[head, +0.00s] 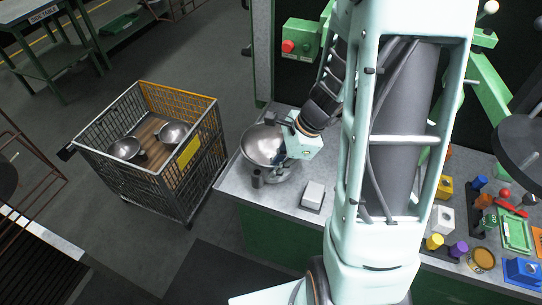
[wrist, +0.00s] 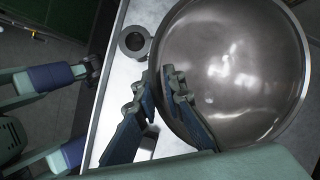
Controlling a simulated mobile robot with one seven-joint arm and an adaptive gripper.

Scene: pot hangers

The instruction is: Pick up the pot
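The pot (head: 261,144) is a shiny metal bowl near the left end of the grey worktop, and it looks tilted in the head view. In the wrist view the pot (wrist: 235,70) fills the upper right, with its inside facing the camera. My gripper (head: 287,152) is at its right side in the head view. In the wrist view my gripper (wrist: 159,82) has one finger outside the rim and one inside, drawn close together on the rim. The exact contact is partly hidden. The pot's underside is hidden, so I cannot tell whether it rests on the worktop.
A wire cart (head: 204,150) with two metal bowls stands on the floor at left. A small dark cylinder (head: 257,178) and a grey-white block (head: 313,194) are on the worktop near the pot. Several coloured parts lie at the right. My arm hides the middle.

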